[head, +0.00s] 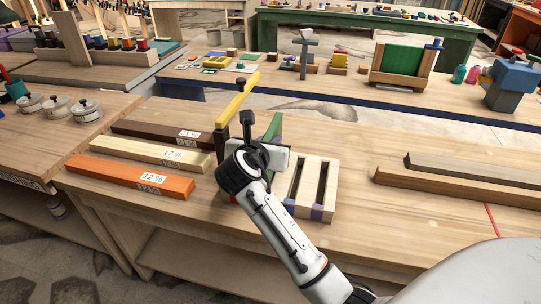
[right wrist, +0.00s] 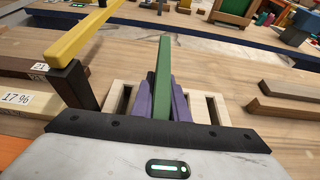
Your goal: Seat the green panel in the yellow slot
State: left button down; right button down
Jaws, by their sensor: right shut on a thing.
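The green panel (head: 275,126) stands upright, nearly edge-on; it also shows in the right wrist view (right wrist: 162,75). My right gripper (head: 268,147) is shut on it, with purple pieces that look like its fingers on both sides of the panel (right wrist: 162,108). Below is a pale wooden rack (head: 312,176) with dark slots and purple marks at its foot; slots also show left and right of the panel in the wrist view. The gripper hides the panel's lower end, so I cannot tell whether it is in a slot. No yellow slot mark is visible. My left gripper is not in view.
A yellow bar (head: 237,100) on a dark post (head: 221,143) stands close left of the gripper. Dark brown, pale and orange (head: 130,180) labelled bars lie left. Brown wooden bars (head: 460,178) lie right. The bench between rack and right bars is clear.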

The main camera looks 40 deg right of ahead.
notch_tip(320, 180, down, 4)
jog(key=shift+s+a+b, duration=0.1)
jog(key=shift+s+b, duration=0.05)
jog(key=shift+b, duration=0.15)
jog(key=shift+w+f, duration=0.15)
jog(key=shift+w, duration=0.05)
jog(key=shift+s, duration=0.1)
jog(key=c, duration=1.7)
grip_release()
jog(key=shift+s+a+r, duration=0.1)
jog(key=shift+r, duration=0.2)
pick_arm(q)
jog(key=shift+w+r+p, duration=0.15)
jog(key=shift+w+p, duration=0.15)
pick_arm(e)
jog(key=v, duration=0.7)
